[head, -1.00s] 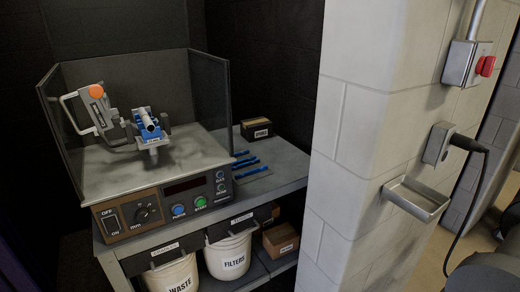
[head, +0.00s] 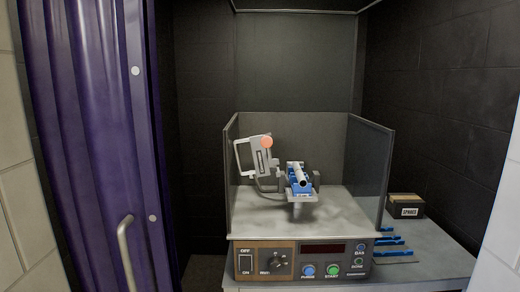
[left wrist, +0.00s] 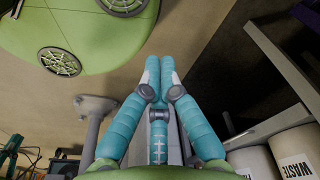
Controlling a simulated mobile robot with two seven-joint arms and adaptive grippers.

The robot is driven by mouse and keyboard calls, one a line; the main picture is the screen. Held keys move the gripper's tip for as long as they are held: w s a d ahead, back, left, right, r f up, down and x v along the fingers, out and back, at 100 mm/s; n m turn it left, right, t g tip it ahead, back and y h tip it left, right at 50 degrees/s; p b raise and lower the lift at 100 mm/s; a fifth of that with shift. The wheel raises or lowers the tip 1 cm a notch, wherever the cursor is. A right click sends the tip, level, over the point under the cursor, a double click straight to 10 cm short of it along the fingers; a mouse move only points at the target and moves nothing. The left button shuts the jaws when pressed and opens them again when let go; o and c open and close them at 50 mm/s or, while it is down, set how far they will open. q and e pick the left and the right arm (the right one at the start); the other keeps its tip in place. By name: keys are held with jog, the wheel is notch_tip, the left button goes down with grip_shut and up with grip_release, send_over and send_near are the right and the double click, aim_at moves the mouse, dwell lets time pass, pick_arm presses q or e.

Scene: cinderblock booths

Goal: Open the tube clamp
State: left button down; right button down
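The tube clamp stands on the bench machine in the head view. It has a grey upright body with an orange knob (head: 267,142) and a pale looped handle (head: 243,158) on its left. Beside it, a silver tube (head: 301,177) lies in a blue holder (head: 291,169). I cannot tell from here whether the clamp is locked. My left gripper (left wrist: 158,68) shows in the left wrist view, its teal fingers together with nothing visible between them. It is low, apart from the clamp, which is outside that view. My right gripper is not in view.
Transparent dark panels (head: 370,165) surround the machine's sides and back, with its front open. A control panel (head: 303,260) faces me. Blue strips (head: 388,240) and a small box (head: 406,206) lie at right. A waste bucket (left wrist: 297,155) shows below.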

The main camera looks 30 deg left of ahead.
pick_arm(q)
jog(key=w+d+r+n+t+b, duration=0.1)
jog(key=w+r, duration=0.7)
jog(key=r, duration=0.3)
jog(key=w+r+t, duration=0.1)
jog(key=w+r, duration=0.7)
jog(key=r, duration=0.3)
jog(key=w+a+r+n+t, duration=0.2)
jog(key=w+a+r+n, duration=0.15)
jog(key=w+r, duration=0.45)
jog(key=w+a+r+n+t, duration=0.2)
jog(key=w+a+r+n, duration=0.15)
jog(key=r, duration=0.95)
jog(key=w+a+r+n+t, duration=0.2)
jog(key=w+a+r, duration=0.3)
jog(key=r, duration=0.5)
jog(key=s+a+r+n+t, duration=0.1)
jog(key=a+r+n+t, duration=0.2)
jog(key=r, duration=0.8)
jog(key=a+r+n+t, duration=0.3)
jog(key=r+n, duration=0.1)
jog(key=r, duration=0.7)
jog(key=s+a+r+n+t, duration=0.1)
jog(key=a+r+n+t, duration=0.2)
jog(key=r, duration=0.8)
jog(key=w+d+p, duration=0.1)
jog(key=w+p, duration=0.6)
jog(key=w, duration=1.3)
jog(key=shift+w+h, duration=0.15)
jog(key=shift+h, duration=0.25)
